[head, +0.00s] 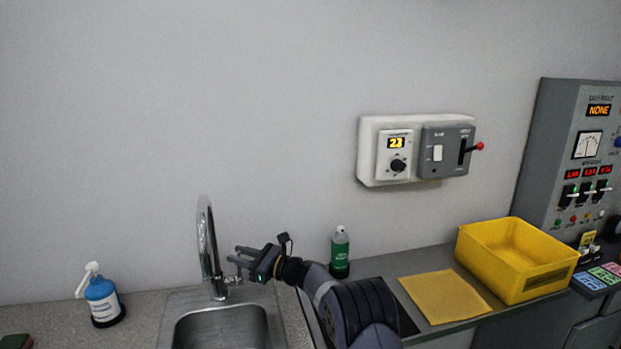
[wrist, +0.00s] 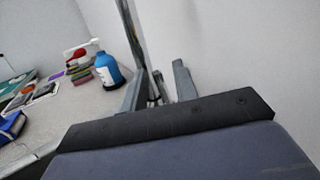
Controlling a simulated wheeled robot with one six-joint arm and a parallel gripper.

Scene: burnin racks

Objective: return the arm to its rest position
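My gripper (head: 240,257) is at the end of my arm, which reaches in from the lower right of the head view. It points left, close to the upright metal faucet (head: 208,245) behind the sink. Its two fingers are spread, and I see nothing held between them. In the wrist view the fingers of my gripper (wrist: 158,92) stand apart, with the faucet (wrist: 132,40) showing between or just behind them. I cannot tell whether a finger touches the faucet.
A sink (head: 222,325) lies below my gripper. A blue pump bottle (head: 102,300) stands left, a green bottle (head: 340,252) right behind my arm. A yellow cloth (head: 444,296) and yellow bin (head: 515,262) are right. A wall panel (head: 368,155) and grey console (head: 560,150) stand beyond.

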